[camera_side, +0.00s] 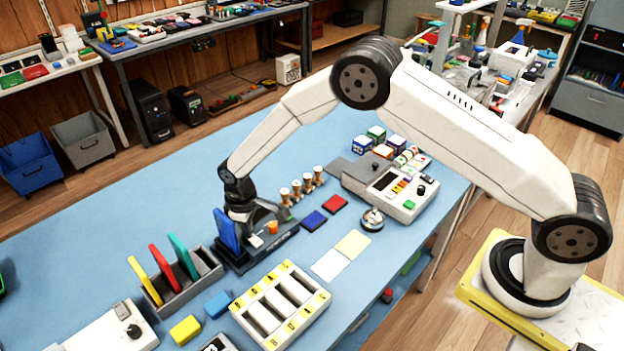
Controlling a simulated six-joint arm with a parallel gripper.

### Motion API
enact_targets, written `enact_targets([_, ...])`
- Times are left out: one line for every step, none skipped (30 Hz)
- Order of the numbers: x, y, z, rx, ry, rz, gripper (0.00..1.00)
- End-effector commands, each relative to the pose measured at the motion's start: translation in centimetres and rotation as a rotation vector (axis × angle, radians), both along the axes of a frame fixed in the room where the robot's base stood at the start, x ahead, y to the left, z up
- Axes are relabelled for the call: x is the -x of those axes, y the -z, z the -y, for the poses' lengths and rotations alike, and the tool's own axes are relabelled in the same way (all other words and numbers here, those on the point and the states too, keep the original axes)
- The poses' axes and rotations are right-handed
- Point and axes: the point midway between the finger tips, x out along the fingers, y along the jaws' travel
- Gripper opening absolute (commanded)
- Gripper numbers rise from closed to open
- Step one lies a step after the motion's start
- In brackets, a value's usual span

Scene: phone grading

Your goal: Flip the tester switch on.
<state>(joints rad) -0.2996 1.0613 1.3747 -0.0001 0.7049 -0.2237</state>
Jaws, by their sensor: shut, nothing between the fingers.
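A dark low dock (240,262), which looks like the tester, stands on the blue table. A blue phone (226,232) stands upright in its left part. A small orange knob or switch (272,227) and a small white patch (256,241) show on its right part. I cannot tell the switch's position. My gripper (268,213) points down just above and behind the dock, close to the orange part. It is shut with nothing in it. The phone and the dock hide part of the fingers, so I cannot tell if they touch the dock.
A rack (208,268) with yellow, red and green phones stands left of the dock. A yellow-cornered sorting tray (320,300) lies in front. Wooden stamps (296,190), blue and red pads (314,221), a bell (372,219) and a white console (405,207) stand to the right.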

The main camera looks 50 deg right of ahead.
Motion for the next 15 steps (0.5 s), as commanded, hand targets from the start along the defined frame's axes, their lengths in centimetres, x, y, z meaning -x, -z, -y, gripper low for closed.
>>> enact_targets([0.1,0.1,0.0,0.0,0.0,-0.002,0.0])
enact_targets([0.1,0.1,0.0,0.0,0.0,-0.002,0.0])
enact_targets([0.1,0.1,0.0,0.0,0.0,-0.002,0.0])
enact_targets([0.1,0.1,0.0,0.001,0.0,-0.002,0.0])
enact_targets([0.0,0.0,0.0,0.0,0.0,-0.001,0.0])
enact_targets([0.0,-0.1,0.0,0.0,0.0,-0.001,0.0])
enact_targets([0.0,-0.2,0.0,0.0,0.0,-0.001,0.0])
enact_targets([0.0,-0.3,0.0,0.0,0.0,0.0,0.0])
enact_targets([0.0,-0.5,0.0,0.0,0.0,0.0,0.0])
enact_targets([0.0,-0.6,0.0,0.0,0.0,0.001,0.0])
enact_targets([0.0,-0.8,0.0,0.0,0.0,0.001,0.0])
enact_targets([0.0,-1.0,0.0,0.0,0.0,0.001,0.0])
enact_targets([0.0,-1.2,0.0,0.0,0.0,0.001,0.0])
enact_targets([0.0,-1.3,0.0,0.0,0.0,0.001,0.0])
enact_targets([0.0,-1.6,0.0,0.0,0.0,0.001,0.0])
